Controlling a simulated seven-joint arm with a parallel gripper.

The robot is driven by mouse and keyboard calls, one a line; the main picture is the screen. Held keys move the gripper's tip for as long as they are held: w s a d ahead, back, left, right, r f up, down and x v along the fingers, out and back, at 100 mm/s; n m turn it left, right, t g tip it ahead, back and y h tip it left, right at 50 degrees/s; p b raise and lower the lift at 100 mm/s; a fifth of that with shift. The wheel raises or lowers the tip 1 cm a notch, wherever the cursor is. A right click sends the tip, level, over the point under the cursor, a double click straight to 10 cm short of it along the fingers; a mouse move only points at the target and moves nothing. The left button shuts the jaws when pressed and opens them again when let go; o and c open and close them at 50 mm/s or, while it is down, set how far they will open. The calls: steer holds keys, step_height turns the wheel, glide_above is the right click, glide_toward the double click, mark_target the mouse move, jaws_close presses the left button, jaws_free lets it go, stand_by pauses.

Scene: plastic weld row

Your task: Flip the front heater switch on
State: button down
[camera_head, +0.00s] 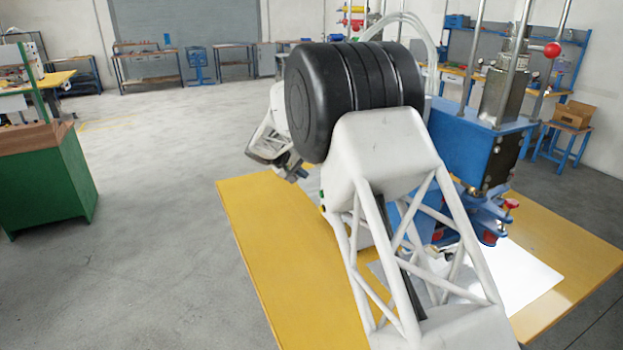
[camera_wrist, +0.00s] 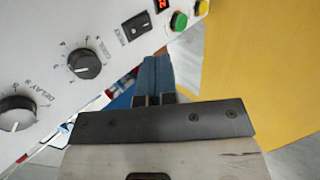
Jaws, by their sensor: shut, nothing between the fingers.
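In the wrist view a white control panel (camera_wrist: 50,45) carries a small black rocker switch (camera_wrist: 135,27) with a short printed label beside it; the label is too small to read surely. I cannot tell which way the rocker is tipped. My gripper (camera_wrist: 156,60) has its blue fingers together and empty. Their tips appear just below and right of the switch in the picture, apparently apart from it. In the head view my gripper (camera_head: 293,172) shows only partly at the arm's far end. The panel's face and switch are hidden there behind my arm.
A blue press (camera_head: 470,140) stands right of my arm on the yellow table (camera_head: 255,225). The table's left side is clear.

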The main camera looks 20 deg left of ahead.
steer(key=shift+v, duration=2.8)
steer(key=shift+f, duration=0.1)
steer(key=shift+s+a+f, duration=0.1)
steer(key=shift+f, duration=0.6)
steer(key=shift+f, duration=0.1)
steer(key=w+d+r+x, duration=0.1)
steer(key=r+x, duration=0.1)
steer(key=x, duration=1.1)
steer(key=shift+w+d+f, duration=0.1)
steer(key=shift+w+d, duration=0.05)
